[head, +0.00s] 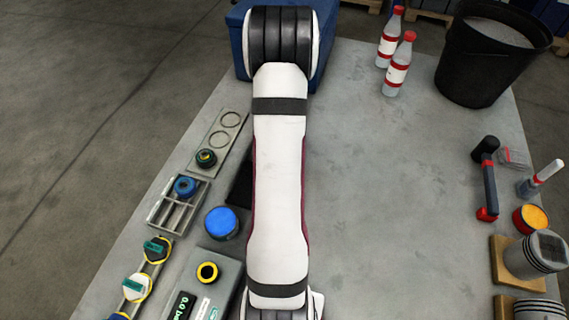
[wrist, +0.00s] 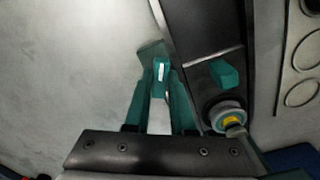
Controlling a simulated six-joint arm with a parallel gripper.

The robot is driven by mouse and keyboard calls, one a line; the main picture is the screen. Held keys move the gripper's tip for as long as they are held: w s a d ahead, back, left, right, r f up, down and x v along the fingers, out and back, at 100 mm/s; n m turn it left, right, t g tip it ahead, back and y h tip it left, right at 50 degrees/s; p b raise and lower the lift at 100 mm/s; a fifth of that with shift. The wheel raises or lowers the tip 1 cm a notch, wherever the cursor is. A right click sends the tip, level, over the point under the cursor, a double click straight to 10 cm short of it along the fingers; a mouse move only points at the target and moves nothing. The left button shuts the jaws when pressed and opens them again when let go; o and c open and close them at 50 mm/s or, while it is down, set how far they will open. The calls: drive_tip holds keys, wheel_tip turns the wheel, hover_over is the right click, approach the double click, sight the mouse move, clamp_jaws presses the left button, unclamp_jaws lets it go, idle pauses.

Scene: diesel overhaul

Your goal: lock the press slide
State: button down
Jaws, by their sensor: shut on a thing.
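In the wrist view my gripper (wrist: 161,82) has two teal fingers that close in toward each other at the tips. It is shut on a small teal handle (wrist: 160,68) with a white mark. The handle is beside a long dark press body (wrist: 206,45), which has a second teal block (wrist: 224,74) on it. A round metal part with a yellow centre (wrist: 228,116) is close to the right finger. I cannot tell which part is the slide or whether it is locked. In the head view my arm hides the gripper and most of the dark press (head: 239,184).
Left of my arm are a plate with rings (head: 222,130), a grey tray (head: 163,214), a blue round cap (head: 221,222) and a grey box with a yellow ring (head: 207,272). Bottles (head: 398,68), a black bucket (head: 485,50) and pistons (head: 528,258) stand right. The middle right is clear.

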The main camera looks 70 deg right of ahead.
drive_tip(key=m, duration=1.2)
drive_tip(key=c, duration=0.8)
unclamp_jaws()
drive_tip(key=shift+o, duration=0.2)
drive_tip(key=shift+r, duration=2.75)
